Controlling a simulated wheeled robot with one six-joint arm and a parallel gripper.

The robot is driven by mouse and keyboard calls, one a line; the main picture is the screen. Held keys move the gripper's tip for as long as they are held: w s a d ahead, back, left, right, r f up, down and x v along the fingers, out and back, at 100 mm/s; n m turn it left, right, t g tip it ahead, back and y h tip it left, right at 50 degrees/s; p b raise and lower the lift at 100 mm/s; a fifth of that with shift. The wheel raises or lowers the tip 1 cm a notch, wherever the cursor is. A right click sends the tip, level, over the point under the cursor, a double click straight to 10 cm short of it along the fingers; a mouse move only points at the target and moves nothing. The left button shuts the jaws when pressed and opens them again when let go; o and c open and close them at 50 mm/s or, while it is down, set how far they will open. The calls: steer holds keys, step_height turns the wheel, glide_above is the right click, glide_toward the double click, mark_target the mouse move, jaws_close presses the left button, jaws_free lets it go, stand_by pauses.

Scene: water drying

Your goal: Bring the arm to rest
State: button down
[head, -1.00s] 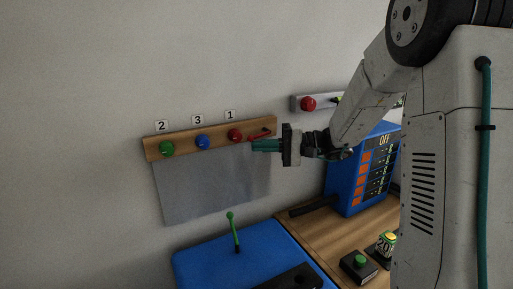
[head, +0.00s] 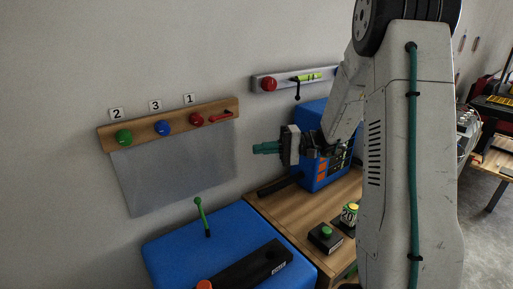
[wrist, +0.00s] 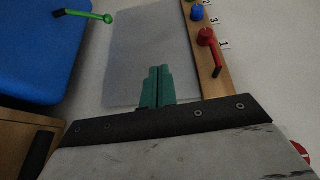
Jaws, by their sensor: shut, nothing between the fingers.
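My gripper (head: 266,148) is held in mid-air in front of the wall, to the right of the grey panel. Its teal fingers are together with nothing between them, and they point left. In the wrist view the shut fingers (wrist: 157,88) overlap the lower part of the grey panel, with the wooden rail to their right. My arm reaches in from the right side of the head view and covers part of the blue control box.
A wooden rail (head: 172,122) carries green, blue and red knobs and a red lever above the grey panel (head: 175,175). A blue cabinet (head: 215,245) with a green lever (head: 201,214) stands below. A blue box (head: 310,118) and black button box (head: 325,238) stand on the wooden counter.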

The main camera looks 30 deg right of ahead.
stand_by(0.5)
steer(key=s+a+f+m+g+h, duration=0.1)
steer(key=s+a+g+h, duration=0.25)
steer(key=s, duration=0.35)
steer(key=s+a+f+m+g+h, duration=0.1)
steer(key=s+a+f+g+h, duration=0.15)
steer(key=s+g, duration=0.4)
steer(key=s+a+r+n+t+h, duration=0.1)
steer(key=s+r+n+t+h, duration=0.1)
steer(key=s+r+h, duration=0.2)
steer(key=s+a+r+n+t+h, duration=0.1)
steer(key=s+r+n+t+h, duration=0.2)
steer(key=s+h, duration=0.3)
steer(key=shift+s+a+r+n, duration=0.3)
steer(key=shift+s+a+r, duration=0.15)
steer(key=shift+s, duration=2.35)
